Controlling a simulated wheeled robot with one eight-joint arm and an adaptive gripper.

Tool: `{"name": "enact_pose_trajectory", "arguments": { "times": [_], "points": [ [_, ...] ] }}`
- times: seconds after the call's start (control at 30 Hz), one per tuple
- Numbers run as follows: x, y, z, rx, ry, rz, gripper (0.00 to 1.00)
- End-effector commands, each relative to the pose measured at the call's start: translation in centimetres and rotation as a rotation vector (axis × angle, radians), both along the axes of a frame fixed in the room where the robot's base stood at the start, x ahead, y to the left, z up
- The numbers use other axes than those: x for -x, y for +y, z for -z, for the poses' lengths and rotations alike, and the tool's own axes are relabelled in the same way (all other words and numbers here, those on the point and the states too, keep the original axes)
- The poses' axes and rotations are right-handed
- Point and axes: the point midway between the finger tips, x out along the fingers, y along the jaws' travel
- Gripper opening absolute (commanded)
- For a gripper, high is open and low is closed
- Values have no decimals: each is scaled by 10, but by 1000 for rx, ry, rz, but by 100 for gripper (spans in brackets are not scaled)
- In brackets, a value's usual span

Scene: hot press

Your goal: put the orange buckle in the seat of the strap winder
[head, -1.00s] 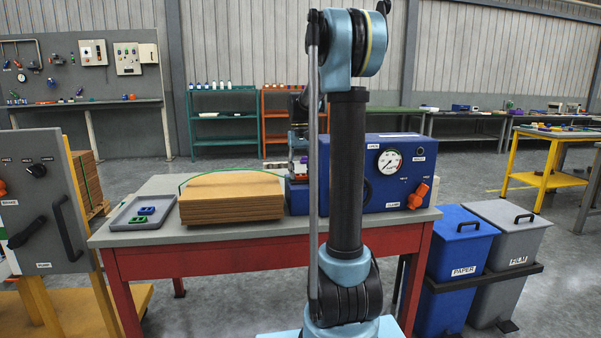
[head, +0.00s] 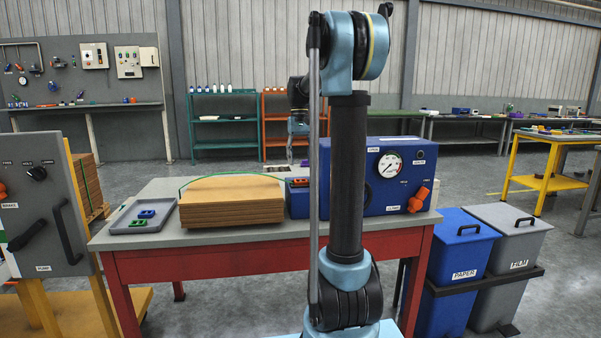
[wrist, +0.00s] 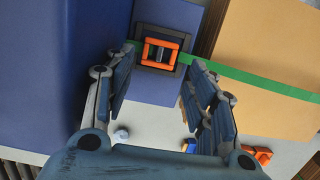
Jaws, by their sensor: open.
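The orange buckle (wrist: 161,54) lies flat in the dark square seat (wrist: 139,33) on a blue ledge of the strap winder (wrist: 100,70). In the head view the buckle (head: 299,182) shows small at the left end of the blue winder (head: 400,190); its fit in the seat cannot be judged there. My gripper (wrist: 161,68) is open and empty. Its fingers are spread to either side of the buckle in the wrist view. In the head view my gripper (head: 290,158) hangs above the ledge, apart from the buckle.
A green strap (wrist: 240,75) passes by the seat and over the cardboard stack (head: 232,210). A grey tray (head: 120,228) holds a blue buckle (head: 146,213) and a green one (head: 138,223). The winder's gauge panel stands right of the ledge.

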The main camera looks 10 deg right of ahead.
Motion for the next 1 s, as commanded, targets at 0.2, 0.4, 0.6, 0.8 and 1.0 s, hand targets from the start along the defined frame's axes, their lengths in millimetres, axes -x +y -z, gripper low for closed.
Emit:
{"name": "enact_pose_trajectory", "arguments": {
  "times": [0.2,0.4,0.6,0.8,1.0],
  "points": [
    [-6,0,-39,0,0,0,51],
    [-9,0,-60,0,0,0,51],
    [-10,0,-66,0,0,0,51],
    [-10,0,-65,0,0,0,51],
    [-10,0,-65,0,0,0,51]
  ]
}}
